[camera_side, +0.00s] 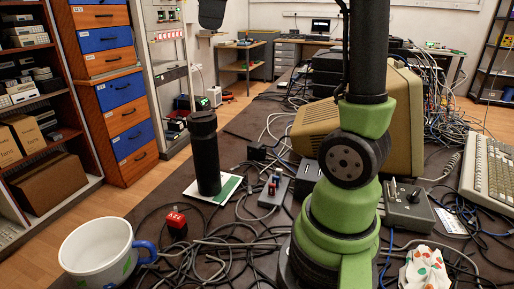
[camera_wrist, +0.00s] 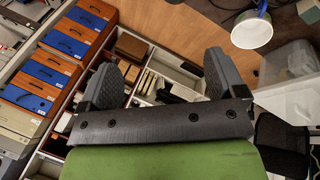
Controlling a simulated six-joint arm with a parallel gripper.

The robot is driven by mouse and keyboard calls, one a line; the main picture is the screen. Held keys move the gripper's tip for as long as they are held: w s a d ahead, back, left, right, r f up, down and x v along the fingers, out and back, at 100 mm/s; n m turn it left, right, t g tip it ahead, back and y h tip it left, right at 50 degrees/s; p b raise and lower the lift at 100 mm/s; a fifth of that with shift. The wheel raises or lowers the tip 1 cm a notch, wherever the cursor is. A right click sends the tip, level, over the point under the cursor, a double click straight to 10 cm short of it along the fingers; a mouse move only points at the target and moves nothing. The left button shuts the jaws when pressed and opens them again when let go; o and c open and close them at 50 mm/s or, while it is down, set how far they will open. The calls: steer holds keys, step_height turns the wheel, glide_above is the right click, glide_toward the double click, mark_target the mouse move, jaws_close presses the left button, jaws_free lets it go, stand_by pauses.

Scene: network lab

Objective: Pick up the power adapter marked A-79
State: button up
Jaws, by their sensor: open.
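No label reading A-79 can be made out in either view. In the side view, a small black block with a red top (camera_side: 176,221) sits among cables on the dark table (camera_side: 148,207); small white marks on the red are too small to read. A small plain black block (camera_side: 257,151) lies farther back among cables. I cannot tell whether either is the power adapter. My gripper (camera_wrist: 162,78) is open in the wrist view, with nothing between its fingers. It faces shelves and drawers across the room, away from the tabletop.
A white mug with a blue handle (camera_side: 97,250) stands at the front left. A black cylinder (camera_side: 205,153) stands upright on a white-and-green card. A grey switch box (camera_side: 407,208), beige monitor (camera_side: 404,118) and keyboard (camera_side: 490,172) are to the right. Loose cables cover much of the table.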

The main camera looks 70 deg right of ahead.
steer(key=w+d+f+n+g+h, duration=0.1)
steer(key=d+n, duration=0.1)
steer(key=d, duration=0.3)
steer(key=w+d+f+n+g, duration=0.1)
steer(key=w+d+n+g, duration=0.15)
steer(key=d, duration=0.35)
steer(key=n+g, duration=0.2)
steer(key=n, duration=0.3)
glide_above(256, 145)
steer(key=a, duration=0.4)
step_height(256, 145, down, 5)
steer(key=shift+m+t+h, duration=0.25)
steer(key=shift+h, duration=0.05)
steer(key=f, duration=0.9)
steer(key=d+f, duration=0.1)
steer(key=f, duration=1.9)
steer(key=shift+d, duration=0.3)
steer(key=shift+d+x, duration=0.15)
steer(key=shift+x, duration=1.3)
steer(key=shift+d+x, duration=0.15)
steer(key=shift+x, duration=1.35)
steer(key=shift+w+r, duration=0.1)
steer(key=shift+r, duration=0.05)
steer(key=c, duration=1.1)
